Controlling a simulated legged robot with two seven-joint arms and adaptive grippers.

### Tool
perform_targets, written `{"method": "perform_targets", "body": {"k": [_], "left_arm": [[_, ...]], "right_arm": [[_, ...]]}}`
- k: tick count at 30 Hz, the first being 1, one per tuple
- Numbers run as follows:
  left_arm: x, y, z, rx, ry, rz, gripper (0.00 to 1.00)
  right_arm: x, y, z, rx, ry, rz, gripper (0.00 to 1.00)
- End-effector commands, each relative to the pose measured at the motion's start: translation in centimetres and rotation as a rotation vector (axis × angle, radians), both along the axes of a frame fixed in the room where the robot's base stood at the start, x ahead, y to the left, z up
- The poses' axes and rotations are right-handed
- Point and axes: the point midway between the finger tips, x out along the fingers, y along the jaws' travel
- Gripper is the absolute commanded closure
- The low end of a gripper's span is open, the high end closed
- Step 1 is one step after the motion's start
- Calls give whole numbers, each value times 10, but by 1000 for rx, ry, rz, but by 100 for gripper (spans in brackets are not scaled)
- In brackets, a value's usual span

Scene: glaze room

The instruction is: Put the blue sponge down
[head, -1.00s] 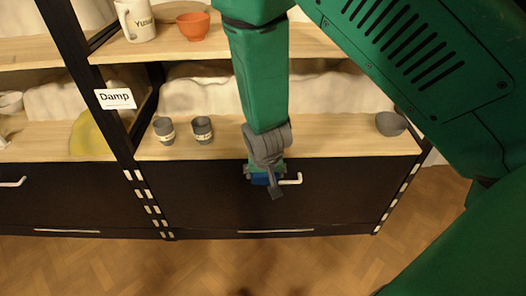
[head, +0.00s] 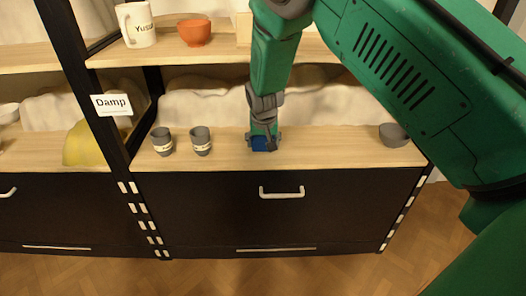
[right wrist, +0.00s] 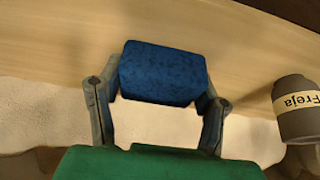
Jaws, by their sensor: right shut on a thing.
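The blue sponge (head: 263,144) is held between the fingers of my right gripper (head: 264,138), over the wooden shelf above the black drawer. In the right wrist view the sponge (right wrist: 164,73) sits between the two grey fingers of the gripper (right wrist: 158,92), which touch its sides. The wooden shelf (right wrist: 60,50) shows behind it. I cannot tell whether the sponge touches the shelf. My left gripper is not in view.
Two grey labelled cups (head: 162,141) and (head: 201,141) stand left of the gripper; one reading "Freja" (right wrist: 298,108) shows in the wrist view. A grey bowl (head: 394,135) stands at the right end. The shelf (head: 330,150) between is clear. A "Damp" sign (head: 111,103) hangs on the left post.

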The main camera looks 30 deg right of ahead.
Motion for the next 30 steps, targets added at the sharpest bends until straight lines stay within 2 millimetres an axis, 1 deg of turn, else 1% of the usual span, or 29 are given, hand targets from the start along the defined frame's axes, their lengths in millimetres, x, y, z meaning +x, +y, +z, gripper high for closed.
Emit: {"method": "perform_targets", "body": {"k": [1,4,14,15,16,25,28,30], "left_arm": [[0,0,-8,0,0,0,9],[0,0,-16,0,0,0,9],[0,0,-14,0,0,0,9],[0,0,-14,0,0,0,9],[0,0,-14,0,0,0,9],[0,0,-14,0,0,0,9],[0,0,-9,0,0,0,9],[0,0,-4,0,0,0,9]], "right_arm": [[-1,0,-13,1,3,0,68],[-1,0,-27,1,3,0,68],[-1,0,-27,1,2,0,68],[-1,0,-26,1,2,0,27],[-1,0,-26,1,2,0,21],[-1,0,-24,1,1,0,21],[-4,3,-15,1,1,0,21],[-7,5,-3,1,0,0,21]]}}
